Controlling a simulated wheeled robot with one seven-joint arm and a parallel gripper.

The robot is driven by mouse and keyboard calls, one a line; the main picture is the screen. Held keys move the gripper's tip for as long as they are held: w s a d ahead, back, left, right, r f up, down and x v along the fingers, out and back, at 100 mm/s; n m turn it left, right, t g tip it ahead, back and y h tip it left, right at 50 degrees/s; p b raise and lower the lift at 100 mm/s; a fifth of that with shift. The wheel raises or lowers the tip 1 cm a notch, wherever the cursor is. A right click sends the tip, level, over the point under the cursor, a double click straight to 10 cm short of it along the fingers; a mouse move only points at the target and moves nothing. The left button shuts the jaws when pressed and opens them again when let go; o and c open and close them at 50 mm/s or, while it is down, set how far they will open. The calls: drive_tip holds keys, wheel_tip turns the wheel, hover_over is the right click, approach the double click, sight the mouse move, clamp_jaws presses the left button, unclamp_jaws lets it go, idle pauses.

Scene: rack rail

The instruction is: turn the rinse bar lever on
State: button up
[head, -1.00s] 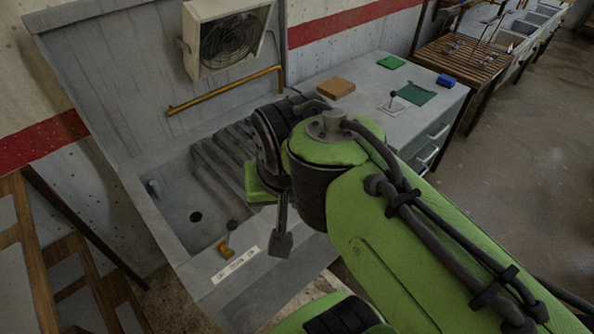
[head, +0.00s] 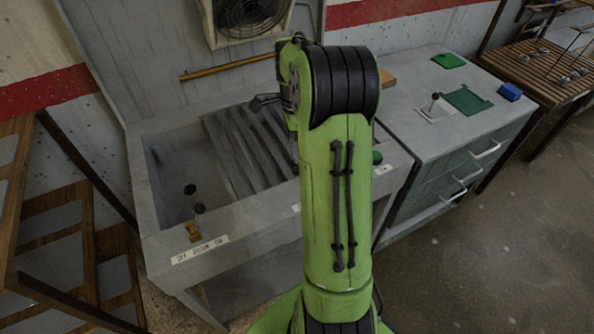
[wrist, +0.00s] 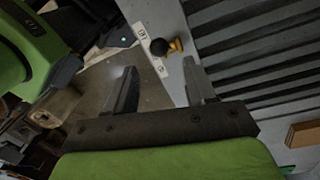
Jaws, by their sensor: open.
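The rinse bar lever (head: 196,222) is a brass piece with a black knob on the front rim of the grey sink (head: 150,215). A white label strip (head: 200,249) is on the rim in front of it. In the wrist view the lever (wrist: 175,44) shows beyond the fingertips, its black knob pointing left. My gripper (wrist: 160,78) is open and empty, its two fingers apart and short of the lever. In the head view my gripper (head: 265,101) shows over the ribbed part of the sink, partly hidden by my green arm.
A brass bar (head: 228,68) runs along the back panel under a fan (head: 245,18). A bench (head: 430,135) with a black-knobbed stick, green mat (head: 467,99) and blue block (head: 509,91) stands right. Wooden racks (head: 70,225) stand left. Floor is open at lower right.

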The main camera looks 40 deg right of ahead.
sight(297, 166)
drive_tip(key=f, duration=0.5)
drive_tip(key=f+b, duration=0.1)
drive_tip(key=f, duration=0.2)
drive_tip(key=shift+s+a+f, duration=0.25)
drive_tip(key=shift+s+f, duration=0.05)
drive_tip(key=shift+r, duration=0.1)
clamp_jaws()
